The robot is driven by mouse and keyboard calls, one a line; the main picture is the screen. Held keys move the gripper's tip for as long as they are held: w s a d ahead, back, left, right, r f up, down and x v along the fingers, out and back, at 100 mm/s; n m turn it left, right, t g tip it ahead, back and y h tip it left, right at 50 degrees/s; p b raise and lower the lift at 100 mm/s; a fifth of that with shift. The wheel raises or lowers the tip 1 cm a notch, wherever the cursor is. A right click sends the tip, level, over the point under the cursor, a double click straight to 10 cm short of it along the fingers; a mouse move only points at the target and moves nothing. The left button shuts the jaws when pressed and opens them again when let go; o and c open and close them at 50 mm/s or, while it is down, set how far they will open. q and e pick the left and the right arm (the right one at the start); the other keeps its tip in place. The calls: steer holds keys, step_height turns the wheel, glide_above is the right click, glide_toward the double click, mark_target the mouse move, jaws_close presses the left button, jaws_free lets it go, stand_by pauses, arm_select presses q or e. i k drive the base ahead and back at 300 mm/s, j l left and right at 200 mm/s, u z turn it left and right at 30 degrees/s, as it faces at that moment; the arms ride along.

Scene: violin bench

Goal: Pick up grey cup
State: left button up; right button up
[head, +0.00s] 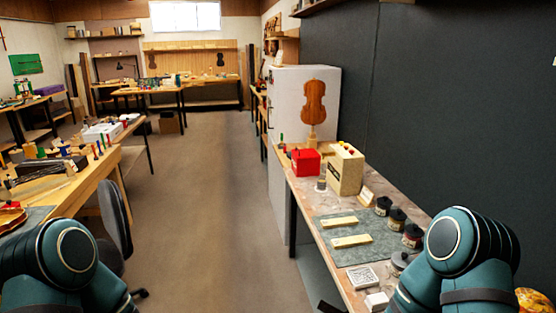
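A small grey cylinder (321,184), which may be the grey cup, stands upright on the right-hand bench (312,221), just in front of a red box. A second grey, round object (400,262) sits nearer on the same bench, partly hidden by my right arm; I cannot tell whether it is a cup. Teal links of my two arms show at the lower left and lower right. Neither gripper can be made out in the head view.
The bench also holds a red box (305,162), a cream box (345,170), several dark jars, and wooden blocks (351,241) on a grey mat. A violin body (313,102) stands behind. A chair (115,218) is at left. The middle floor (205,210) is clear.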

mark_target(322, 184)
steer(key=i, duration=1.4)
steer(key=i+l+u, duration=0.1)
steer(key=i, duration=1.25)
